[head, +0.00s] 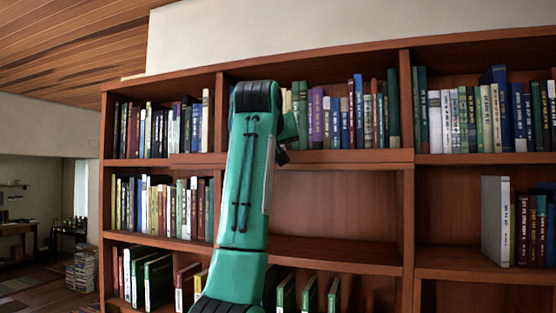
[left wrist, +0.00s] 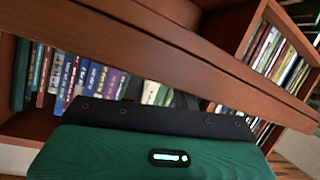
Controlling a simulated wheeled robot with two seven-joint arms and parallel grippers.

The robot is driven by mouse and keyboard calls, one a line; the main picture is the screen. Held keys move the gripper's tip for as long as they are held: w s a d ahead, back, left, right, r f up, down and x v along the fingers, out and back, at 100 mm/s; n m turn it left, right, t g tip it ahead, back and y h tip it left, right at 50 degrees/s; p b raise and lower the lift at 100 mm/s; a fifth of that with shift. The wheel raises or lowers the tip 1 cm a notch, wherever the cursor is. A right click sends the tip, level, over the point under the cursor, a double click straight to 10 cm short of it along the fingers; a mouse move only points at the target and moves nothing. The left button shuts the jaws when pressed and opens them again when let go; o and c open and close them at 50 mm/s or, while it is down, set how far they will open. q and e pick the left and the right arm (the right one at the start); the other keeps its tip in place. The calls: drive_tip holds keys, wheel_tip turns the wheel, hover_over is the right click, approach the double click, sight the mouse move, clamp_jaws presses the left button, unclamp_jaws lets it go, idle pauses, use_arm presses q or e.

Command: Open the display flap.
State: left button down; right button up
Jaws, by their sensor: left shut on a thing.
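The display flap (head: 345,157) appears in the head view as a long reddish-brown board, seen nearly edge-on above an empty middle compartment (head: 335,200). In the left wrist view a long wooden board (left wrist: 200,75), which looks like the flap, runs diagonally across the picture. My left gripper (left wrist: 190,103) is at this board, behind its black mount, and is shut on it. Its fingertips are mostly hidden. In the head view my green left arm stands in front of the middle column and hides part of the flap and the hand. My right gripper is in neither view.
The bookcase (head: 408,110) fills most of the head view, with rows of books above (head: 340,120), left (head: 160,205) and right (head: 530,230). Green books (head: 310,293) stand on the lower shelf. The compartment under the flap looks clear where visible.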

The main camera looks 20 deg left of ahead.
use_arm(q)
drive_tip(key=shift+w+r, duration=0.1)
drive_tip(key=shift+r, duration=0.25)
idle(0.3)
drive_tip(key=c, duration=1.3)
unclamp_jaws()
drive_tip(key=shift+c, duration=0.2)
drive_tip(key=shift+o, duration=1.1)
drive_tip(key=shift+d, duration=0.15)
drive_tip(key=shift+w+d, duration=0.15)
